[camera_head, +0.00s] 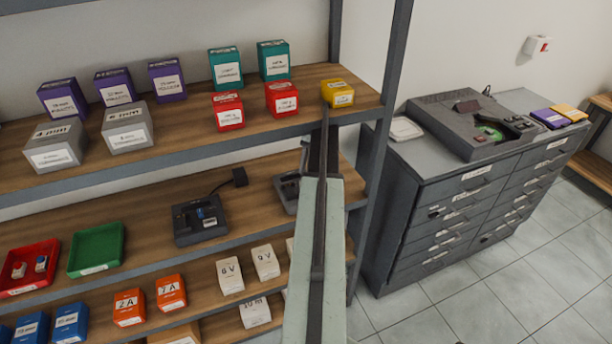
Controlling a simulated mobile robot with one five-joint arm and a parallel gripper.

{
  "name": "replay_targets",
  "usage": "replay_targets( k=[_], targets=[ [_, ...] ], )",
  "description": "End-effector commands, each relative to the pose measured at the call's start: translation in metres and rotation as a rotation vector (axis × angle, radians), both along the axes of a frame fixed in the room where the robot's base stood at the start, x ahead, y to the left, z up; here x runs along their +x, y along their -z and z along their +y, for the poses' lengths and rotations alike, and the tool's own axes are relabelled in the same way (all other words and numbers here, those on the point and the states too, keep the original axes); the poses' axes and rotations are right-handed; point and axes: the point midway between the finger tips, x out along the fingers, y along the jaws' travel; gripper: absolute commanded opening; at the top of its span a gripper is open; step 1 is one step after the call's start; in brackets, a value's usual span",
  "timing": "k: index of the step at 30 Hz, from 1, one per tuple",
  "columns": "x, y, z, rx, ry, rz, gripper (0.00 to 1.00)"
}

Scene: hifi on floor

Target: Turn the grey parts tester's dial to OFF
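A grey device (440,115), which looks like the parts tester, lies on top of the grey drawer cabinet at the right. My pale green and dark arm rises from the bottom middle, in front of the shelves and well left of the device. My gripper cannot be made out clearly at the arm's far end, so its opening is unclear.
The grey drawer cabinet (440,220) stands right of a shelf unit (180,155) with labelled boxes and trays. A dark device (200,220) sits on the middle shelf. A pale tray (405,128) and purple and yellow boxes flank the tester. Tiled floor (490,295) is clear in front.

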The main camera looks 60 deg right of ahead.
Motion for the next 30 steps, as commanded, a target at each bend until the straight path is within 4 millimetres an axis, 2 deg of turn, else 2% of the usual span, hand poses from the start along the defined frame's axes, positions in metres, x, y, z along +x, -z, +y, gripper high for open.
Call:
replay_targets(
  k=[1,3,6,10,15,30],
  targets=[
    [0.002,0.001,-0.02,0.0,0.002,0.0,0.54],
    [0.001,0.001,-0.038,0.0,0.001,0.0,0.54],
    [0.0,0.001,-0.06,0.0,0.001,0.0,0.54],
    [-0.001,0.001,-0.078,0.0,0.0,-0.001,0.54],
    [-0.002,0.001,-0.086,0.0,-0.001,-0.001,0.54],
    [-0.001,0.003,-0.086,-0.01,0.008,-0.022,0.54]
  ],
)
